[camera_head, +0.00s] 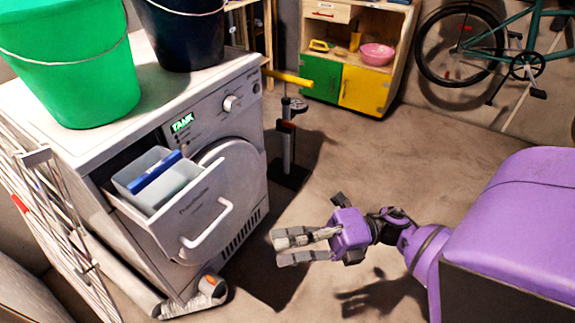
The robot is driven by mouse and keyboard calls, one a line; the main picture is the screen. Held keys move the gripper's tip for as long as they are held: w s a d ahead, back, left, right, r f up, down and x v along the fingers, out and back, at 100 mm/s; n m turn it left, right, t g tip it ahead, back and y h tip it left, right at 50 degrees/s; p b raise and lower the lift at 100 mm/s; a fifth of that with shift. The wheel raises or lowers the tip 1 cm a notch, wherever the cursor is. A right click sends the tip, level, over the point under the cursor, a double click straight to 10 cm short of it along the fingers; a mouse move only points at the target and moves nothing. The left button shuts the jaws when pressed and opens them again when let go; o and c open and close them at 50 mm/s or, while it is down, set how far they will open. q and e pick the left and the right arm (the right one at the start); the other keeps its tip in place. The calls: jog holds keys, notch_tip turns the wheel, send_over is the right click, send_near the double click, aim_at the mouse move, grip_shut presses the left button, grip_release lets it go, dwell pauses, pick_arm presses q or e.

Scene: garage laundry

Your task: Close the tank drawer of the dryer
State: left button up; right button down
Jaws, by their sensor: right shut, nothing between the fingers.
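The white dryer (240,115) stands at the left with a lit TANK label on its panel. Its tank drawer (185,222) is pulled out, with a white handle on its front. A pale tank with a blue bar (155,172) lies in the drawer. My right gripper (278,248), purple with grey fingers, is shut and empty. It is in front of the dryer, to the right of the drawer handle and apart from it. My left gripper is not in view.
A green bucket (75,65) and a dark bucket (185,30) stand on the dryer. A white rack (50,215) is at the left. A grey tube end (208,291) lies below the drawer. A black stand (288,150) is beside the dryer. The middle floor is clear.

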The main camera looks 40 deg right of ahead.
aim_at(165, 195)
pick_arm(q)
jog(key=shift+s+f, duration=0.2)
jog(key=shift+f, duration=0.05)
pick_arm(e)
jog(key=w+a+r, duration=0.1)
jog(key=w+a, duration=0.5)
jog(key=a, duration=0.1)
jog(key=shift+w+a+r, duration=0.15)
jog(key=shift+r, duration=0.15)
